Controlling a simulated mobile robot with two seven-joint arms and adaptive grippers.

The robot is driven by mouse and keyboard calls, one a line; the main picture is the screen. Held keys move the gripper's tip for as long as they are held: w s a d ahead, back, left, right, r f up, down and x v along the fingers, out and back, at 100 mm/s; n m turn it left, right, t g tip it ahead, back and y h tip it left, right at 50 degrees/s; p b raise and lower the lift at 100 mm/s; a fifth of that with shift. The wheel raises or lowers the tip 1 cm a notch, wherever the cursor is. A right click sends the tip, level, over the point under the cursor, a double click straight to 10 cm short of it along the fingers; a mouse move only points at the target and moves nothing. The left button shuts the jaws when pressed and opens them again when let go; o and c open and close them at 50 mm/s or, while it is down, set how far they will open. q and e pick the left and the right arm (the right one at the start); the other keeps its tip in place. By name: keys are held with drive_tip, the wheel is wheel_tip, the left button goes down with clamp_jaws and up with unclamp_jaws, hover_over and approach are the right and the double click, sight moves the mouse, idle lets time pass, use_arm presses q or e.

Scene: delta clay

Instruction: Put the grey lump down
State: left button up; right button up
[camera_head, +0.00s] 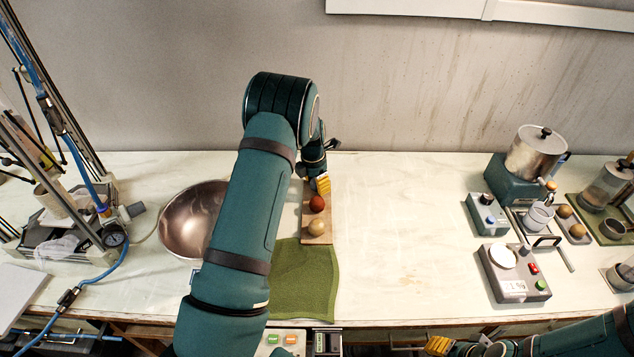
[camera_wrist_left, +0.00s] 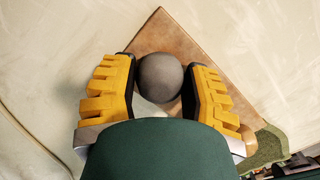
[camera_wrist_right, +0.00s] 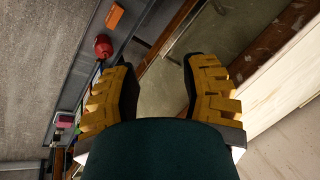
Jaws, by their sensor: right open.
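The grey lump (camera_wrist_left: 160,77) is a dark round ball between the two yellow-backed fingers of my left gripper (camera_wrist_left: 160,85) in the left wrist view. The dark pads sit against both its sides. Behind it is the corner of a brown wooden board (camera_wrist_left: 165,28); I cannot tell whether the lump touches the board. In the head view my left gripper (camera_head: 322,185) is at the far end of the board (camera_head: 318,238), and the lump is hidden. My right gripper (camera_wrist_right: 160,80) is open and empty; it also shows at the bottom edge of the head view (camera_head: 440,345).
A red-brown ball (camera_head: 317,203) and a tan ball (camera_head: 317,227) sit on the board, close to my left gripper. A green cloth (camera_head: 305,285) lies in front; a copper bowl (camera_head: 185,222) stands left. The table (camera_head: 405,220) is clear right of the board.

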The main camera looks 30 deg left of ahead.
sight(313, 181)
use_arm(q)
drive_tip(key=shift+o, duration=1.3)
wheel_tip(313, 181, up, 12)
drive_tip(key=s, duration=0.1)
drive_tip(key=shift+a+r+p, duration=0.15)
drive_tip(key=shift+a+p, duration=0.15)
drive_tip(key=shift+p, duration=0.05)
drive_tip(key=shift+s, duration=0.15)
